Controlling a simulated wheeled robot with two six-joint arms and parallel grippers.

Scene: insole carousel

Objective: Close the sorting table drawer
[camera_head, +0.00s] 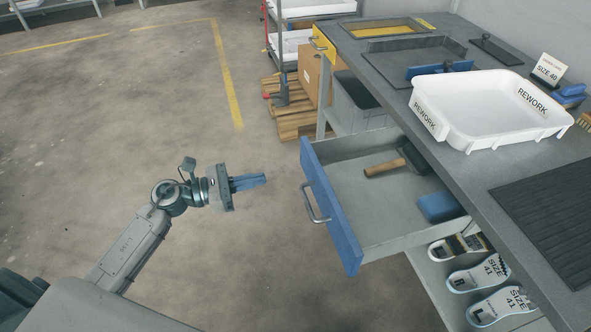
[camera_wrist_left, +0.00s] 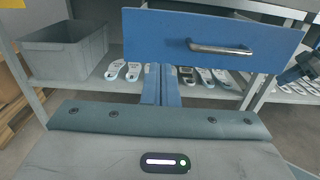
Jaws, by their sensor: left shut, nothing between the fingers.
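The sorting table drawer (camera_head: 334,205) stands open from under the grey table, with a blue front and a metal bar handle (camera_head: 315,203). Inside lie a hammer-like tool with a wooden handle (camera_head: 384,168) and a blue block (camera_head: 440,207). My left gripper (camera_head: 266,179) is shut and empty, to the left of the drawer front and apart from it in the head view. In the left wrist view the blue drawer front (camera_wrist_left: 160,40) and its handle (camera_wrist_left: 220,48) show beyond the shut fingers (camera_wrist_left: 160,85).
A white REWORK tray (camera_head: 470,135) stands on the table top (camera_head: 460,172). Insoles (camera_head: 478,278) lie on the shelf below the drawer. A grey bin (camera_head: 350,95), cardboard box (camera_head: 312,75) and pallet (camera_head: 292,122) stand behind the drawer. The floor at left is clear.

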